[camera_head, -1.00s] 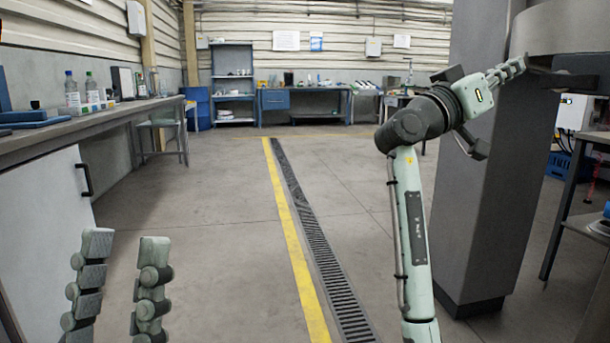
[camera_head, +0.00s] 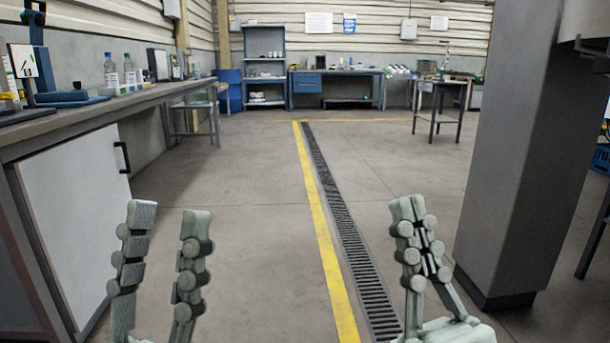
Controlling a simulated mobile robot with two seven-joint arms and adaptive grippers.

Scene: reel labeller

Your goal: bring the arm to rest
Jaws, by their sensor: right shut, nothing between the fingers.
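My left gripper (camera_head: 166,220) is at the lower left of the head view, its two pale green fingers upright and apart, with only floor showing between them. It is open and empty. My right gripper (camera_head: 412,208) is at the lower right, fingers pointing up and closed together with nothing between them. Most of both arms is below the frame.
A workbench (camera_head: 60,132) with bottles (camera_head: 111,72) and a white cabinet door (camera_head: 80,210) runs along the left. A grey column (camera_head: 520,170) stands at the right. Floor between them, with a yellow line (camera_head: 325,243) and drain grate (camera_head: 345,225), is clear.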

